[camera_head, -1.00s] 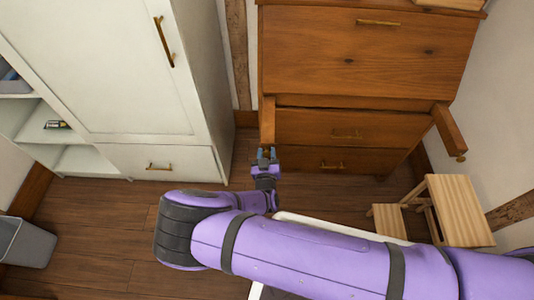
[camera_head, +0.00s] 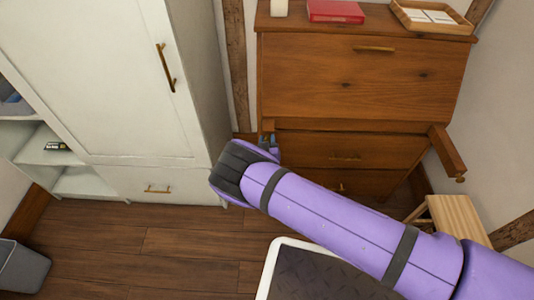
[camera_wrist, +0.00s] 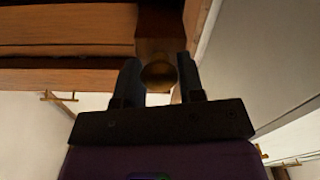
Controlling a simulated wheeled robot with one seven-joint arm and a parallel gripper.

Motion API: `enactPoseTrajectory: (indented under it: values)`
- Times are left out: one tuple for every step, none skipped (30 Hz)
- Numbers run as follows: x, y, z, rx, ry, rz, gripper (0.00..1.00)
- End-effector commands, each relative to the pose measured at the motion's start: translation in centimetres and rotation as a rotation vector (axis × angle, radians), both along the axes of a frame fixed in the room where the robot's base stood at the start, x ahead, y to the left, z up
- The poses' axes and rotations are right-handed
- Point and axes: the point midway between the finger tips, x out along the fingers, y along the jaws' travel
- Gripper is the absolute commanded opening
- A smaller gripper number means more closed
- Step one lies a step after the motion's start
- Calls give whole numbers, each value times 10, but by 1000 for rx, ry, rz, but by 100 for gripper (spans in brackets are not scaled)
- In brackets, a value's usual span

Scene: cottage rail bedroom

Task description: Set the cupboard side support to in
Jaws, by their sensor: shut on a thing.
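The wooden desk (camera_head: 360,85) stands right of the white cupboard (camera_head: 100,80), its front flap closed. My gripper (camera_head: 268,141) is at the desk's left front corner, the cupboard side. In the wrist view its two dark fingers (camera_wrist: 158,66) are on either side of a round brass knob (camera_wrist: 158,76), on the end of the cupboard side support (camera_wrist: 160,28). In the head view little of this support shows in front of the desk; my arm and gripper partly hide it. The other support (camera_head: 447,150) sticks out at the right.
A small wooden step stool (camera_head: 458,218) stands at the right by the wall. A grey bin (camera_head: 28,268) is at lower left. A candle (camera_head: 279,8), red box (camera_head: 335,11) and wooden tray (camera_head: 432,17) sit on the desk. The floor before the cupboard is clear.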

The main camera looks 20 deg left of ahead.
Motion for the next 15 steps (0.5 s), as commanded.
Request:
enactPoseTrajectory:
  values:
    - [7, 1, 0, 2, 1, -1, 0]
    - [10, 2, 0, 3, 1, -1, 0]
    - [13, 3, 0, 3, 1, -1, 0]
    - [15, 4, 0, 3, 1, -1, 0]
    - [16, 5, 0, 2, 0, 0, 0]
    - [18, 5, 0, 2, 0, 0, 0]
    - [19, 6, 0, 2, 1, 1, 0]
    - [20, 6, 0, 1, 0, 1, 0]
    - [20, 6, 0, 1, 0, 1, 0]
    - [20, 6, 0, 1, 0, 1, 0]
    - [20, 6, 0, 0, 0, 1, 0]
    - [20, 6, 0, 0, 0, 1, 0]
    - [20, 6, 0, 0, 0, 1, 0]
    - [20, 6, 0, 0, 1, 1, 0]
    - [20, 6, 0, 0, 1, 1, 0]
